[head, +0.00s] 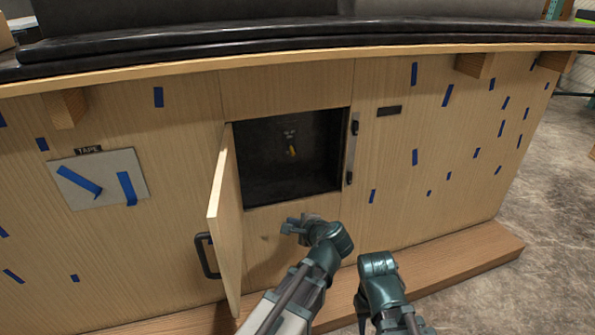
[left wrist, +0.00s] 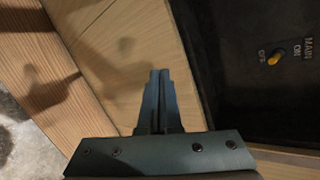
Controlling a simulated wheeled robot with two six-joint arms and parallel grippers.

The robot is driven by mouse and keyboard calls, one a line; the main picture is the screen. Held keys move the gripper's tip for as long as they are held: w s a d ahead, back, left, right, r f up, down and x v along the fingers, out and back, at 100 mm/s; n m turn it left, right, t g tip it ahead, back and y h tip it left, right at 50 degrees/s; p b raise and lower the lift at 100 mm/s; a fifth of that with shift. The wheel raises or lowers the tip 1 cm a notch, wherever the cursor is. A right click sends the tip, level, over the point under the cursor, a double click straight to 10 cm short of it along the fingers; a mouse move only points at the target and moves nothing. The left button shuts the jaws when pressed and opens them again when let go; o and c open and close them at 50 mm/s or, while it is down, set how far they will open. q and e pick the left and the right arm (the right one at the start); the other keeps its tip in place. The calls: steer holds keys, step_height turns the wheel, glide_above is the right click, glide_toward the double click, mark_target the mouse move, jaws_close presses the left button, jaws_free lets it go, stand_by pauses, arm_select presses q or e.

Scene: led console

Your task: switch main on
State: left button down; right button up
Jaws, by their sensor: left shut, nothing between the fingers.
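The main switch is a small yellow lever (head: 292,152) on the back panel of a dark recess (head: 262,180) in the wooden console. In the left wrist view the lever (left wrist: 274,60) sits between labels reading MAIN ON and OFF, its tip leaning toward OFF. My left gripper (head: 290,226) is just below and in front of the recess opening, apart from the lever. In the left wrist view its fingers (left wrist: 158,75) are together and empty, over the wood beside the opening. My right arm (head: 380,275) is folded low to the right; its fingers do not show clearly.
The hinged wooden door (head: 228,215) stands open at the left of the recess, with a dark handle (head: 205,256). Dark latch parts (head: 350,150) line the opening's right edge. A wooden ledge (head: 470,257) runs along the base. The recess mouth is clear.

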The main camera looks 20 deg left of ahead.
mark_target(292, 151)
arm_select(q)
steer(key=w+d+r+m+t+b, duration=0.1)
steer(key=w+r+m+t+b, duration=0.3)
steer(key=m, duration=1)
steer(key=w+t+b, duration=0.2)
steer(key=w+t, duration=0.2)
steer(key=w, duration=0.2)
steer(key=shift+r+y+b, duration=0.3)
steer(key=shift+r, duration=0.05)
arm_select(e)
step_height(292, 151, down, 8)
arm_select(q)
steer(key=shift+w, duration=0.1)
arm_select(e)
steer(key=shift+f, duration=0.1)
